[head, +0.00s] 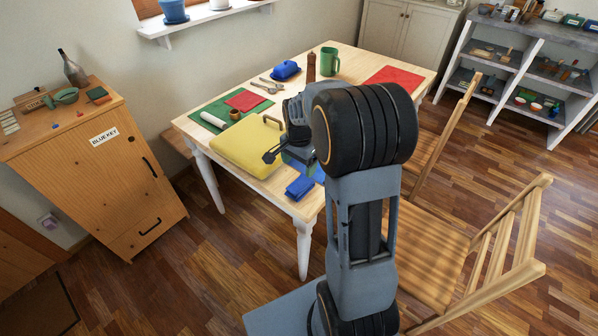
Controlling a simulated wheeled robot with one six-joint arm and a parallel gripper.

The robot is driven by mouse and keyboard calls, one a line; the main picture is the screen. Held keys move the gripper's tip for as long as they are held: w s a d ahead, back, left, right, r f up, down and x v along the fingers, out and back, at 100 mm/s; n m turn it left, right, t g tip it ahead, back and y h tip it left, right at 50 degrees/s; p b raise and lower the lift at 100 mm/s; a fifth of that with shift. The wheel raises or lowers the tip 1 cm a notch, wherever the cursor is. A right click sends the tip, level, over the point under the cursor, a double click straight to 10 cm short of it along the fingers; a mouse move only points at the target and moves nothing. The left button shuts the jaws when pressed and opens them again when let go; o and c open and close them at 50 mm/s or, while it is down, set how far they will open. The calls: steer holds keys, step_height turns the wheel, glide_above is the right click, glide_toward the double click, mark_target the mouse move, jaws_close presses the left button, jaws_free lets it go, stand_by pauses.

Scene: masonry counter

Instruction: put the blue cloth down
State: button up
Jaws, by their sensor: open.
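A small folded blue cloth (300,187) lies on the wooden table (268,185) near its front edge. It lies at the edge of a flat blue patch (319,171), perhaps a mat, mostly hidden behind my arm. My gripper (284,160) is open, over the table just behind and left of the cloth, and apart from it in the picture. One dark finger shows by the yellow case; the other is hard to make out. My arm hides part of the table's middle and right.
A yellow case (243,147) lies left of my gripper. A green mat (208,113) with a red cloth (245,100), a blue butter dish (286,70), a green mug (329,61) and a red mat (394,79) are farther back. Wooden chairs (425,235) stand right.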

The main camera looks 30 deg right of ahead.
steer(key=s+a+r+n+t, duration=0.1)
steer(key=s+a+r+n, duration=0.3)
steer(key=s+n, duration=0.2)
steer(key=s+a+r+n+t, duration=0.2)
steer(key=s+a+r+n, duration=0.2)
steer(key=s+n, duration=0.3)
steer(key=s+a, duration=0.1)
steer(key=s, duration=0.2)
steer(key=shift+a, duration=0.2)
steer(key=shift+r, duration=0.1)
